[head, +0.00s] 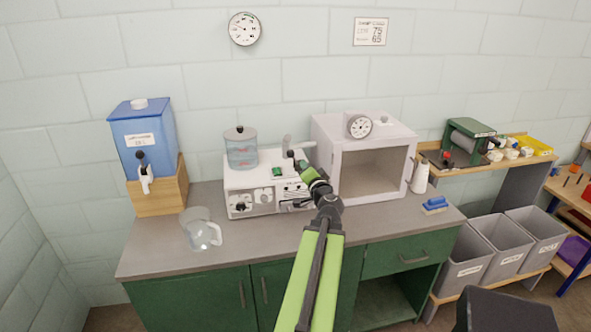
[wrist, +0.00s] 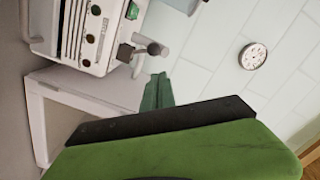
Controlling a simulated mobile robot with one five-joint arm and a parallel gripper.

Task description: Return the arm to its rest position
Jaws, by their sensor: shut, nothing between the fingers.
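My arm (head: 318,270) reaches forward over the grey counter from the bottom middle of the head view. My gripper (head: 297,161) is at its far end, in front of the white machine and left of the open white cabinet. It is shut and empty. In the wrist view my gripper (wrist: 165,135) shows as a large green and black shape across the lower part. I cannot tell whether it touches the machine.
The white machine (head: 250,203) carries a clear water tank (head: 241,152). The white cabinet (head: 328,135) stands open to its right. A glass jug (head: 201,236) and blue dispenser (head: 145,150) are at left. A blue brush (head: 434,204) lies at right. The counter's front is mostly clear.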

